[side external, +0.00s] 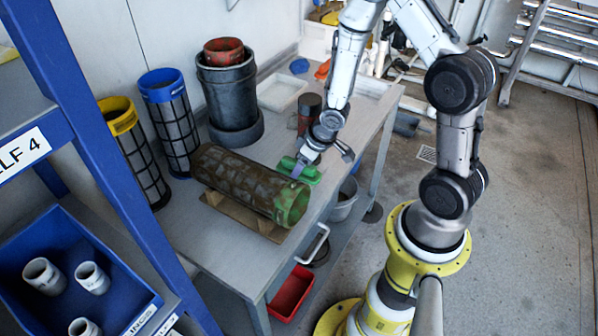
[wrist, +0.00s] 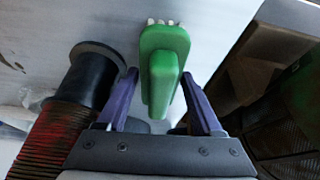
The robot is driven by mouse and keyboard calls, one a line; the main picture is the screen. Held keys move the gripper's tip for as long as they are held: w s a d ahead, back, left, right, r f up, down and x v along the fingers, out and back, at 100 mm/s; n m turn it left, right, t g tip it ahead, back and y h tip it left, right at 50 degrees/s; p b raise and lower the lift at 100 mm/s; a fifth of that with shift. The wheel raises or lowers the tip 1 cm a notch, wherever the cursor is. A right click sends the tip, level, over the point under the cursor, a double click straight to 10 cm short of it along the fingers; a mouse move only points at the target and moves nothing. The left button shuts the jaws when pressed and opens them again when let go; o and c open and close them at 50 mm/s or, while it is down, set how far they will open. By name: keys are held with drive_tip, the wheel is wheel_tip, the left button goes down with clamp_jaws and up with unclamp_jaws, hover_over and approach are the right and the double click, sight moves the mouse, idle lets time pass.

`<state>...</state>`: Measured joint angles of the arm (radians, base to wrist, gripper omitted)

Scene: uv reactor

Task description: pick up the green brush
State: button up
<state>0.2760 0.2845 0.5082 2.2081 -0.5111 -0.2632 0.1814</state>
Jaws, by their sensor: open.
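The green brush (side external: 299,170) lies on the grey workbench (side external: 190,232), beside the green end of a large mesh cylinder. In the wrist view the green brush (wrist: 162,70) shows its handle and pale bristles at the far end. My gripper (side external: 322,158) is just above the brush in the side view. In the wrist view its two purple fingers (wrist: 161,82) are apart, one on each side of the brush handle, and nothing is clamped. I cannot tell whether a finger touches the brush.
A brown mesh cylinder with a green end (side external: 240,185) rests on a wooden cradle close by. A dark red and black cylinder (side external: 308,112) stands just behind my gripper; its ribbed side (wrist: 50,135) is near the left finger. A white tray (side external: 282,92) is at the back.

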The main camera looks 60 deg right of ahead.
clamp_jaws()
idle(0.4)
drive_tip(key=shift+r, duration=0.1)
drive_tip(key=shift+r, duration=1.65)
drive_tip(key=s+d, duration=0.1)
drive_tip(key=s, duration=1.7)
